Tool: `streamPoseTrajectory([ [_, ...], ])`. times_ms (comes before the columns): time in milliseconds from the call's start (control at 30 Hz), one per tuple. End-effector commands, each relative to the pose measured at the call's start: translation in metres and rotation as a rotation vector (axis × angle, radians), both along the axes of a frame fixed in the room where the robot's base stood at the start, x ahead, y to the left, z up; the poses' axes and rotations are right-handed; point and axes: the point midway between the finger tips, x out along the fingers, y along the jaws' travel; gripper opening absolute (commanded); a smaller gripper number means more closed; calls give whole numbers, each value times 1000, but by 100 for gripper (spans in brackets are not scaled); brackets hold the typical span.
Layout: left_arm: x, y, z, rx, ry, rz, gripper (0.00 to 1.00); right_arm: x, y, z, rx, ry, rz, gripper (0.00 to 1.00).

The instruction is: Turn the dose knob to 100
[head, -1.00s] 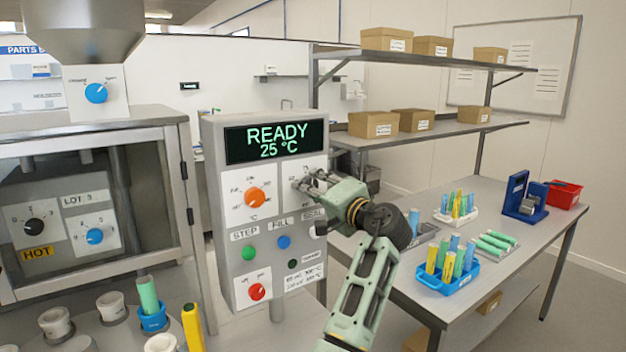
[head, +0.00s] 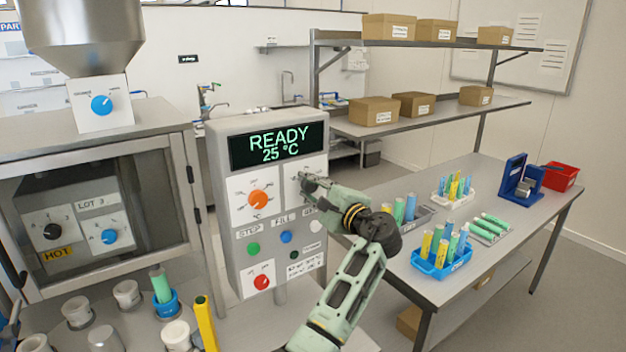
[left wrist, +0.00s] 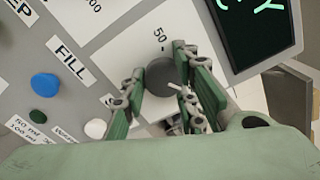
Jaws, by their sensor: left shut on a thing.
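My left gripper (head: 308,181) is at the dial at the upper right of the grey control panel (head: 222,190), below its screen (head: 278,146), which reads READY 25 °C. In the left wrist view its fingers (left wrist: 160,72) are shut on the dark round dose knob (left wrist: 160,76), one on each side. A 50 mark shows just above the knob, and a small white mark shows by the right finger. Fingers hide the rest of the scale, so the setting cannot be read. My right gripper is not in view.
An orange knob (head: 258,199) sits left of the gripped dial. Below are a green button (head: 253,249), a blue button (head: 286,237) and a red knob (head: 262,282). A bench (head: 400,284) with tube racks stands right. Cups and a yellow tube (head: 205,323) stand lower left.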

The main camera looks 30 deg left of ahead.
Motion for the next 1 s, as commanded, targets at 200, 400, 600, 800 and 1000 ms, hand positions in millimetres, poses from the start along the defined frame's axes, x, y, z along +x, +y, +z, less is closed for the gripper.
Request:
streamPoseTrajectory([
  [200, -2, 0, -11, 14, 83, 5, 1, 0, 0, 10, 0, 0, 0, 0],
  [400, -2, 0, -12, 23, 105, 5, 1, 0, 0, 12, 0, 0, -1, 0],
  [600, -2, 0, -12, 23, 107, 5, 1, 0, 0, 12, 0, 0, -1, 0],
  [800, -2, 0, -13, 23, 106, 5, 31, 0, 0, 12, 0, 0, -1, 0],
  [1000, -2, 0, -10, 25, 103, 4, 40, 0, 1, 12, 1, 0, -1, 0],
])
